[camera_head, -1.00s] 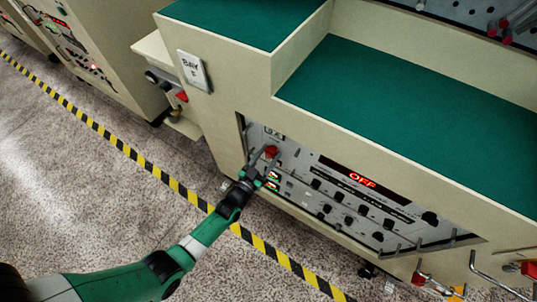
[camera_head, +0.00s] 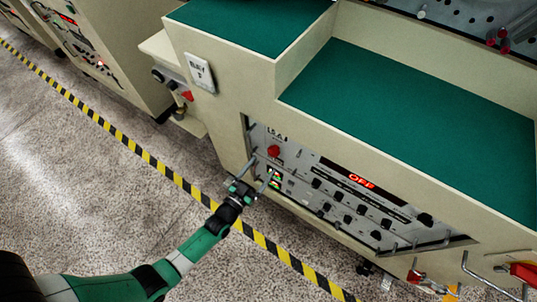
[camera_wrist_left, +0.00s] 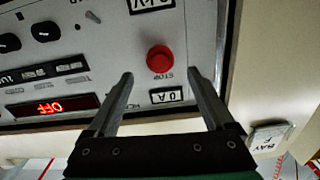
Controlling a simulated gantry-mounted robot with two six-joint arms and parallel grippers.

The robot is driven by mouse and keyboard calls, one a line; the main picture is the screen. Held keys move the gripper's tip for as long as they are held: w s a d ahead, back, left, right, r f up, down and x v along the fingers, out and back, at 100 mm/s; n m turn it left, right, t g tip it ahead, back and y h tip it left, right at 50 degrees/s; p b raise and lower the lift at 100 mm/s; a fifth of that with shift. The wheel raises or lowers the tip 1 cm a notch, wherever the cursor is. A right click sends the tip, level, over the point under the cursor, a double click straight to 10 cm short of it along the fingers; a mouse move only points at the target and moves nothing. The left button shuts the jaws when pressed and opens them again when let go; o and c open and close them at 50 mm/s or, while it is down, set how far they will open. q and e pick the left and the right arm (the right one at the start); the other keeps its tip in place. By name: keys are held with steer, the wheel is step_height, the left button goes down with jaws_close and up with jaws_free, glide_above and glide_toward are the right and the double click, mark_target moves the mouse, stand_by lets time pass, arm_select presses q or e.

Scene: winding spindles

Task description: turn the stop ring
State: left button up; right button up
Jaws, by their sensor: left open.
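The stop ring (camera_head: 274,151) is a round red knob on the grey control panel, left of the lit OFF display (camera_head: 361,181). My left gripper (camera_head: 261,171) is open and empty, in front of the panel and just below left of the ring in the head view. Its two fingers (camera_wrist_left: 160,74) are spread either side of the ring's line and look apart from it. My right gripper is not in view.
The panel (camera_head: 326,209) carries several black knobs and has bar handles at its ends. The cream cabinet frame (camera_head: 222,120) surrounds it. A green-topped ledge (camera_head: 410,105) lies above. Black-yellow tape (camera_head: 150,160) crosses the open speckled floor.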

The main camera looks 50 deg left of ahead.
arm_select(q)
steer(key=p+v, duration=0.1)
steer(key=v, duration=0.3)
steer(key=shift+s+d, duration=0.1)
steer(key=shift+s, duration=0.25)
